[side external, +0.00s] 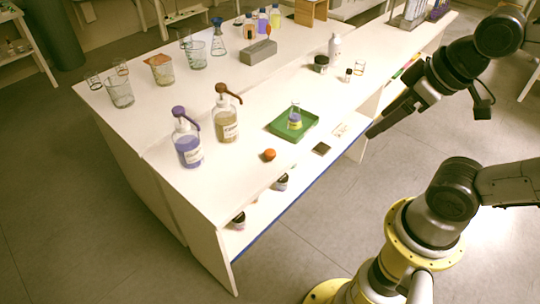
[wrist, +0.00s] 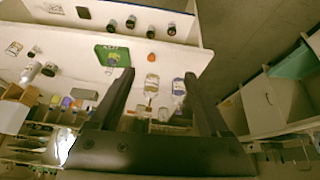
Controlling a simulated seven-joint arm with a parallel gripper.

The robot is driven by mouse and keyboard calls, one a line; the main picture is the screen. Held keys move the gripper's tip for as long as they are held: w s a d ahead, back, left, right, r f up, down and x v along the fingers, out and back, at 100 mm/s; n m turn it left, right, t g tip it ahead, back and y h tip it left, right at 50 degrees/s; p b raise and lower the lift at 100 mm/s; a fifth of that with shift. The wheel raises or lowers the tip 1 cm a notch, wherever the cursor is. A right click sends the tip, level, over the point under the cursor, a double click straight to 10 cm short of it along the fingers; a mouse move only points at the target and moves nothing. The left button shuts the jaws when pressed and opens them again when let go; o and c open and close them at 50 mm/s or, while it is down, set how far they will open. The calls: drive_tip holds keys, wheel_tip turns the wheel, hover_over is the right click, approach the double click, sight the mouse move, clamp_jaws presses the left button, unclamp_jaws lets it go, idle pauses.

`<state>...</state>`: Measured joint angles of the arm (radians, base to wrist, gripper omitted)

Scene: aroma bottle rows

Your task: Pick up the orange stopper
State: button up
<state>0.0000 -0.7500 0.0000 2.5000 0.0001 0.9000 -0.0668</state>
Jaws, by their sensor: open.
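The orange stopper (side external: 269,155) is a small rounded piece on the white bench top, near its front edge, between the brown-pump bottle and the green tray. In the wrist view the orange stopper (wrist: 151,58) shows beyond the fingertips, between their lines. My gripper (side external: 373,131) is in the air to the right of the bench's front edge, well apart from the stopper. In the wrist view my gripper (wrist: 158,75) has its two dark fingers spread wide with nothing held between them.
A green tray (side external: 312,125) holding a small flask (side external: 295,117) lies right of the stopper. A brown-pump bottle (side external: 225,118) and a purple-pump bottle (side external: 187,146) stand to its left. Jars sit on the shelf below.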

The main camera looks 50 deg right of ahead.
drive_tip(key=w+r+n, duration=0.5)
drive_tip(key=w+n, duration=0.3)
drive_tip(key=n, duration=0.1)
drive_tip(key=n+g, duration=0.4)
drive_tip(key=n, duration=0.4)
hover_over(270, 151)
wheel_tip(270, 151, down, 16)
drive_tip(key=r, duration=0.1)
drive_tip(key=shift+g, duration=0.8)
drive_tip(key=f, duration=1.3)
drive_tip(key=shift+s+a+f, duration=0.15)
drive_tip(key=shift+s+f, duration=0.25)
drive_tip(key=shift+w+f, duration=0.2)
drive_tip(key=shift+f, duration=1.35)
drive_tip(key=shift+w+f, duration=0.15)
drive_tip(key=shift+f, duration=1.35)
drive_tip(key=c, duration=1.2)
